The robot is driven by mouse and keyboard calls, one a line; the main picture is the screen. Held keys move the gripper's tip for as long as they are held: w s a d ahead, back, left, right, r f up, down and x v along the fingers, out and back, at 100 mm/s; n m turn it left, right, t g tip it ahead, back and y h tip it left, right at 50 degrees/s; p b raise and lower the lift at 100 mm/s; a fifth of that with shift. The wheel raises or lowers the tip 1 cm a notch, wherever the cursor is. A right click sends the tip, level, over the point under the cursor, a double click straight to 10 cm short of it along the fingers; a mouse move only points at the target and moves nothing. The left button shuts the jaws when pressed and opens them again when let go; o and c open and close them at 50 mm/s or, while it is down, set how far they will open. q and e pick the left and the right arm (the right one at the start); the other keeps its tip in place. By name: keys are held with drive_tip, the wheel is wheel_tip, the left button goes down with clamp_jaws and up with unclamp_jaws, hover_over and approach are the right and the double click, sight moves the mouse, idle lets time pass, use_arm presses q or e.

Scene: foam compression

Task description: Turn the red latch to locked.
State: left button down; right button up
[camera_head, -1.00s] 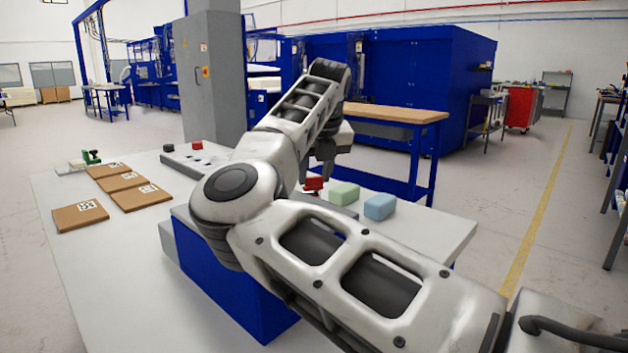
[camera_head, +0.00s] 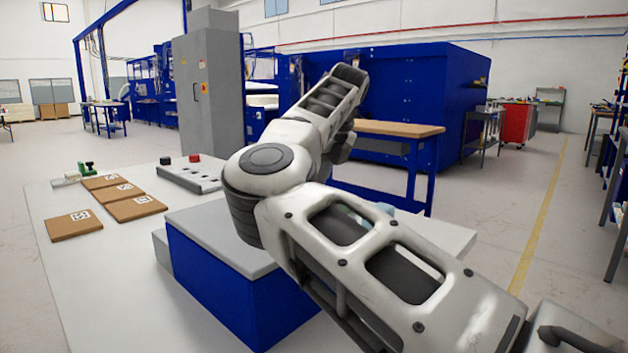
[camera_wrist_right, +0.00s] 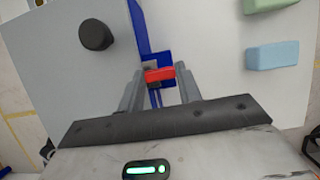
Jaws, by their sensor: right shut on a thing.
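The red latch (camera_wrist_right: 161,74) shows in the right wrist view, lying crosswise beside a blue edge of the box. My right gripper (camera_wrist_right: 158,82) is shut on it, with a grey finger on either side. In the head view my right arm hides both the latch and the gripper's tips. The blue box (camera_head: 225,285) with a grey top stands on the table under my arm. Whether the latch sits at its locked mark cannot be seen. My left gripper is in neither view.
A black knob (camera_wrist_right: 96,35) stands on the grey surface in the wrist view. A light blue block (camera_wrist_right: 272,55) and a green block (camera_wrist_right: 268,4) lie to the right. Brown packets (camera_head: 110,190) and a grey button panel (camera_head: 188,178) lie on the table's left side.

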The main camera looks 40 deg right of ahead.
idle(0.3)
drive_tip(key=o, duration=0.9)
drive_tip(key=shift+c, duration=0.2)
drive_tip(key=shift+o, duration=0.6)
drive_tip(key=shift+r, duration=0.1)
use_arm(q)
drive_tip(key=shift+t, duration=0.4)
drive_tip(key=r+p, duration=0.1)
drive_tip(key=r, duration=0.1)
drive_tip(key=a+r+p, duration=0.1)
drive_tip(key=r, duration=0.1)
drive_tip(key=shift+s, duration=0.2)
use_arm(e)
drive_tip(key=v, duration=1.6)
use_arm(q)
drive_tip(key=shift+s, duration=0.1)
